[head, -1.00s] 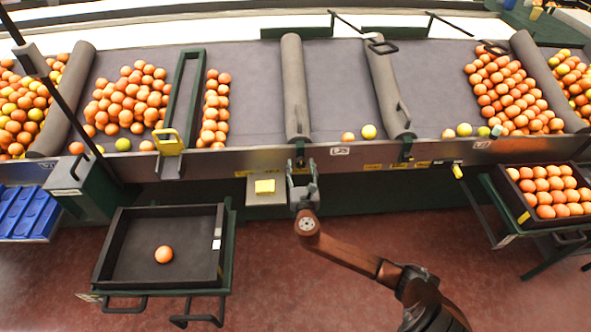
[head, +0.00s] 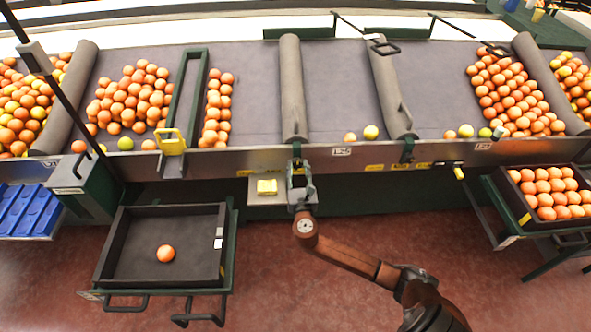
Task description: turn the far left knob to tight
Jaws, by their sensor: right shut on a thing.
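My right gripper (head: 299,170) is at the conveyor's front edge, directly below the left grey roller barrier (head: 293,88). Its fingers point up toward the dark green clamp (head: 297,150) at the barrier's front end. It is shut on the knob there, which is mostly hidden between the fingers. How far the knob is turned cannot be told. A second grey barrier (head: 390,90) to the right has a similar green clamp (head: 407,151) at its front, with nothing gripping it. My left gripper is not in view.
A yellow block on a small shelf (head: 267,200) is just left of my gripper. A black tray (head: 118,270) with one orange stands lower left, a crate of oranges (head: 500,181) at right. Oranges lie in heaps on the belt (head: 340,85). The floor between is clear.

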